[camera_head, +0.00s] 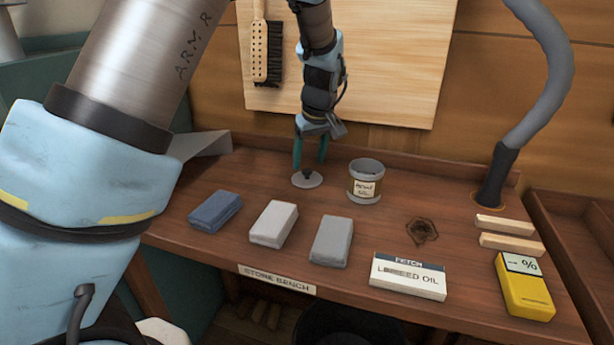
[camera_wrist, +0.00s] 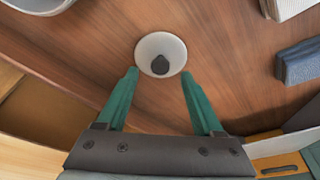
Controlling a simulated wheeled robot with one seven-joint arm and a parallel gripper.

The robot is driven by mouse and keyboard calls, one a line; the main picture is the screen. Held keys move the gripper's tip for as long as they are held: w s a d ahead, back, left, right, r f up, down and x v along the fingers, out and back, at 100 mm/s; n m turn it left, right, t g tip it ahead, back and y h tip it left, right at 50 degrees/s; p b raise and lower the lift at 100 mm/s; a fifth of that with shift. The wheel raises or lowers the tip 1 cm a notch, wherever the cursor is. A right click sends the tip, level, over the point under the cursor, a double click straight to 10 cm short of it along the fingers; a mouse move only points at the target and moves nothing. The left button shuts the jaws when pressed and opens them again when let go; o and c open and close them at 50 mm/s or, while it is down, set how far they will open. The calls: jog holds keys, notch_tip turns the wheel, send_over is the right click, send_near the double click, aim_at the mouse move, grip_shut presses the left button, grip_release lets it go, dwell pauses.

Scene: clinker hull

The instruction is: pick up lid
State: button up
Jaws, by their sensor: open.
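The lid (camera_head: 307,182) is a small pale round disc with a dark knob, lying flat on the wooden bench. In the wrist view the lid (camera_wrist: 148,46) is just beyond the fingertips, its knob roughly centred between them. My gripper (camera_head: 309,165) points down over the lid with its two teal fingers apart. It also shows open and empty in the wrist view (camera_wrist: 159,76). Whether the fingertips touch the lid cannot be told. A labelled pot (camera_head: 364,187) stands upright just right of the lid.
A blue stone (camera_head: 215,211), a pale stone (camera_head: 273,223) and a grey stone (camera_head: 331,241) lie in front. A linseed oil box (camera_head: 408,278), a yellow device (camera_head: 524,288), wooden sticks (camera_head: 510,243) and a grey hose (camera_head: 540,110) are to the right. A wooden board (camera_head: 390,60) hangs behind.

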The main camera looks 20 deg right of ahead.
aim_at(307, 170)
jog(key=shift+x, duration=1.65)
grip_shut()
